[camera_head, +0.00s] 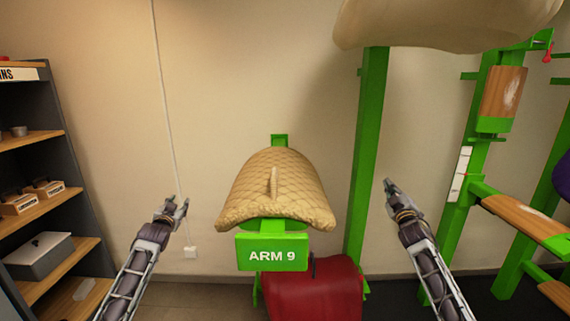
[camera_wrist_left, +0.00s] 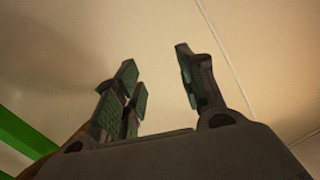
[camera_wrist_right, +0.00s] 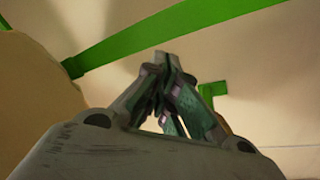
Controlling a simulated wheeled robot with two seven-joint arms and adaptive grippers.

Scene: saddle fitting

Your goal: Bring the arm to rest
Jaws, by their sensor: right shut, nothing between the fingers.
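A green rack arm with a sign reading "ARM 9" (camera_head: 272,252) stands in the middle of the head view. A tan quilted saddle pad (camera_head: 278,190) lies over it. My left gripper (camera_head: 178,204) is raised to the left of the pad, apart from it. In the left wrist view its fingers (camera_wrist_left: 158,90) are spread with nothing between them. My right gripper (camera_head: 389,186) is raised to the right of the pad, in front of the wall and near the green post. In the right wrist view its fingertips (camera_wrist_right: 165,62) meet and hold nothing.
A red saddle item (camera_head: 318,290) hangs low below the arm. A green post (camera_head: 368,150) rises behind, with a large pale shape (camera_head: 440,22) above. Shelves (camera_head: 45,190) with boxes stand at left. A green rack with wooden arms (camera_head: 520,215) stands at right.

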